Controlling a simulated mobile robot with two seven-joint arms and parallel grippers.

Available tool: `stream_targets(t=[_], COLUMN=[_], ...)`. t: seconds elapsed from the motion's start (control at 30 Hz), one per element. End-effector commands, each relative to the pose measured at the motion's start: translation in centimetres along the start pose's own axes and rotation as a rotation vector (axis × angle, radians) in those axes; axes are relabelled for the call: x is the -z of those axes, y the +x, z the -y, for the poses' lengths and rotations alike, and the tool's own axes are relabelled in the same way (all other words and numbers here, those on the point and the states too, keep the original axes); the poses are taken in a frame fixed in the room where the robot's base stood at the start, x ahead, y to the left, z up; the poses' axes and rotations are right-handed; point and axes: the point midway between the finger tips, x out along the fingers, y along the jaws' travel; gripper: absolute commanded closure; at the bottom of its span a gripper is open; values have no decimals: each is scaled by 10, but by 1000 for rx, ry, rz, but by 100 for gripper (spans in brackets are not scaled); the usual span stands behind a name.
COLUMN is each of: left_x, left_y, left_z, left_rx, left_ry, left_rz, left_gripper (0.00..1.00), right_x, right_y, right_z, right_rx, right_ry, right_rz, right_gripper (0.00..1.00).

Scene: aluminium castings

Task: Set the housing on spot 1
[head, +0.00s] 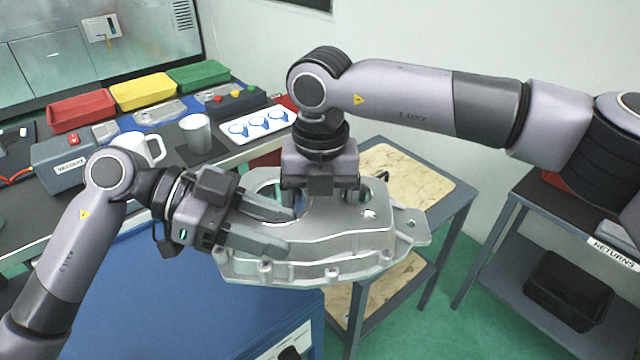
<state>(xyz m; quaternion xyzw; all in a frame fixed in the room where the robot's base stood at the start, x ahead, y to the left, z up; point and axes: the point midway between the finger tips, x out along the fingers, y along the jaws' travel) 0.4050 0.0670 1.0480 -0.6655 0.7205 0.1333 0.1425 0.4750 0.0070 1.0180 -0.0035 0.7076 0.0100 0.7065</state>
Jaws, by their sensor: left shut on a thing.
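The housing (330,245) is a large silvery casting with a bolt flange and openings. It hangs in the middle of the head view, above the gap between the blue cabinet and a small cart. My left gripper (287,230) reaches in from the left and is shut on the housing's near left part. My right gripper (320,190) points down at the housing's far side; its fingertips are hidden at the casting, so its grip is unclear. I cannot make out a mark reading spot 1.
A cart (458,198) with a tan patterned board (410,172) stands behind the housing. A blue-topped cabinet (130,290) is at front left. The bench holds a white mug (150,147), a grey cup (196,132), coloured bins and a white blue-ringed plate (258,124). A returns shelf (560,215) is right.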

Motion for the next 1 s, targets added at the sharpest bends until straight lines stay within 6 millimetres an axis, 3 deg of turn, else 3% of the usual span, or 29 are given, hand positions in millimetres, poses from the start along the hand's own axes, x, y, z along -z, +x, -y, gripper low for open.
stream_targets(t=[0.33,0.37,0.5,0.6,0.67,0.7,0.77,0.8,1.0], left_x=[5,5,5,5,5,6,5,5,2], left_y=[-1,-1,-1,-1,0,0,0,0,0], left_z=[0,0,0,0,0,0,0,0,0], left_rx=[5,5,4,3,2,1,1,1,0], left_ry=[11,11,11,11,12,12,11,10,4], left_rz=[-10,-10,-10,-11,-11,-11,-10,-9,-4], left_gripper=[100,100,100,100,100,50,31,27,27], right_x=[0,0,0,1,1,0,1,1,0], right_y=[4,4,4,4,3,0,0,0,0], right_z=[0,0,0,-1,-2,-3,-3,-3,-2], right_rx=[0,0,-1,-3,-4,-9,-9,-8,-6], right_ry=[0,0,-1,-3,-4,-5,-5,-5,-2], right_rz=[1,0,0,0,0,4,3,3,4], right_gripper=[19,26,71,100,100,100,100,100,100])
